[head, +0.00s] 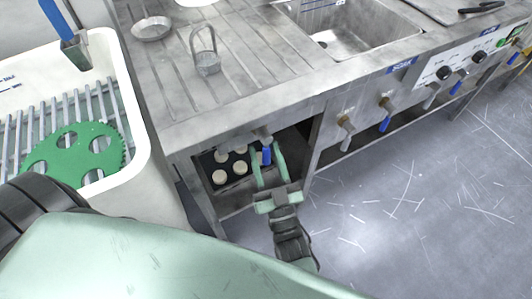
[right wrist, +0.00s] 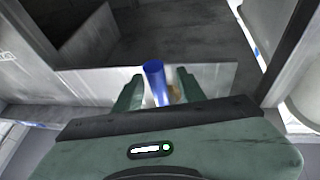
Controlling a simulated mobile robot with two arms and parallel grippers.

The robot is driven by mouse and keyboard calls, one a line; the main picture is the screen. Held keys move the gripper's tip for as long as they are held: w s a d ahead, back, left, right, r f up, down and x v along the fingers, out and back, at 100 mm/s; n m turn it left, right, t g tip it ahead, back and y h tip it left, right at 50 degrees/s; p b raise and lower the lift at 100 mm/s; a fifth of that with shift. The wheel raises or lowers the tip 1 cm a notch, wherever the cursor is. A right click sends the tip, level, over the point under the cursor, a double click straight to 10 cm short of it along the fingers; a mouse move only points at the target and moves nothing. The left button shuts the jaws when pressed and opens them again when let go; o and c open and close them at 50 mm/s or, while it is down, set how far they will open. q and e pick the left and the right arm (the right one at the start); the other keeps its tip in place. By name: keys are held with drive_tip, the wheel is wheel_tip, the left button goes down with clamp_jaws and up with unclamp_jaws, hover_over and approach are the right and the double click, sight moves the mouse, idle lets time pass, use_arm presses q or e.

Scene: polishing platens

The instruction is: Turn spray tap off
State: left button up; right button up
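A tap with a blue lever (head: 266,155) sits on the front panel of the steel bench, at its left end. Its label cannot be read, so I cannot confirm it is the spray tap. My right gripper (head: 268,165) is open, with one green finger on each side of the lever. In the right wrist view, the blue lever (right wrist: 155,82) stands between the two spread fingers, with a gap on both sides; it tilts slightly. The tap body is mostly hidden behind the lever and gripper. My left gripper is not in view.
More taps line the bench front, one with a blue lever (head: 385,122). Under the bench, a dark tray (head: 240,168) holds several pale round pieces. A white basin (head: 143,120) with a green perforated disc (head: 75,150) stands left. Open floor (head: 420,200) lies right.

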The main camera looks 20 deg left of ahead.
drive_tip(key=v, duration=0.6)
drive_tip(key=shift+s+d+f, duration=0.15)
drive_tip(key=shift+s+d, duration=0.05)
drive_tip(key=shift+s, duration=0.05)
drive_tip(key=shift+s+d+f, duration=0.2)
drive_tip(key=shift+s+d, duration=0.15)
drive_tip(key=shift+d, duration=0.05)
